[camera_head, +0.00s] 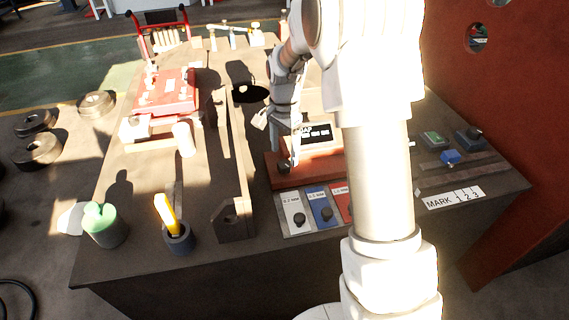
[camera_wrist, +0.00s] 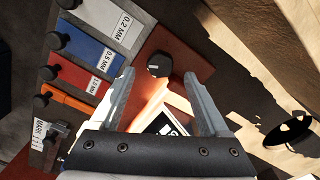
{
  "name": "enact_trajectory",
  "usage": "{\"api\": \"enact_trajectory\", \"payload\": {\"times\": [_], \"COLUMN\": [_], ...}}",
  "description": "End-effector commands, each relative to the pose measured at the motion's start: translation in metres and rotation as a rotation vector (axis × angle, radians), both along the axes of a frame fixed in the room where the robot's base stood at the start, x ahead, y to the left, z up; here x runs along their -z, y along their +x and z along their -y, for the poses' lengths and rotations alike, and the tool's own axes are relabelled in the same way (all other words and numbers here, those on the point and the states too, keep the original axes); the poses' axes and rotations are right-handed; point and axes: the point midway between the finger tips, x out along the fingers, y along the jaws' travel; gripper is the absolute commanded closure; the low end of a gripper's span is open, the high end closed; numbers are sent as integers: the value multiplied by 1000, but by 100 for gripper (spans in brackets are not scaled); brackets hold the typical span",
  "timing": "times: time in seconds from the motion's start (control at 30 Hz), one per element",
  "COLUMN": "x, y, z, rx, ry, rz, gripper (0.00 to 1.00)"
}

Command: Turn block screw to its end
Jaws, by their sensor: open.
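A black round knob with a pale line on its top, which looks like the block screw (camera_wrist: 159,64), sits on a red base (camera_wrist: 190,50). In the head view the same knob (camera_head: 283,168) is at the left front of the red base (camera_head: 275,182). My gripper (camera_wrist: 159,78) is open and empty. In the wrist view its fingertips lie to the left and right of the knob, and the knob shows just past the gap between them. In the head view my gripper (camera_head: 269,132) hangs above the red base. I cannot tell the exact height above the knob.
A "GAP" display (camera_head: 316,134) stands on the red base, close beside my gripper. Labelled plates with black knobs (camera_head: 298,218) line the front.

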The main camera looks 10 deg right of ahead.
Motion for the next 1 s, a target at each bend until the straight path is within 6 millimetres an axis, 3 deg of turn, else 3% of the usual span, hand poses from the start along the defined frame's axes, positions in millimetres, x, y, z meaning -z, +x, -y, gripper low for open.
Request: {"api": "enact_trajectory", "payload": {"times": [0.1,0.23,0.63,1.0], "x": [22,35,41,41], "y": [0,0,0,0], "z": [0,0,0,0], "rx": [1,1,1,0], "ry": [0,0,0,1], "rz": [-1,0,1,1], "gripper": [21,21,21,88]}}
